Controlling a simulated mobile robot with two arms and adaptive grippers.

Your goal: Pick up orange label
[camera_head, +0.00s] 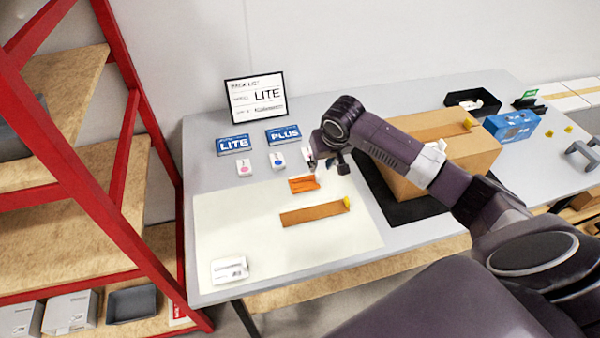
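The orange label (303,184) is a small bright orange piece lying flat near the top edge of the cream mat (230,225). My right gripper (328,167) hangs just above and to the right of it, pointing down. Its dark fingertips look spread, with nothing seen between them, though they are small here. The gripper looks apart from the label. My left gripper is not in view.
A brown strip with a yellow end (314,213) lies on the mat, and a white box (229,270) sits at its lower left. A large cardboard box (470,150) stands right, a red-framed shelf (110,215) left.

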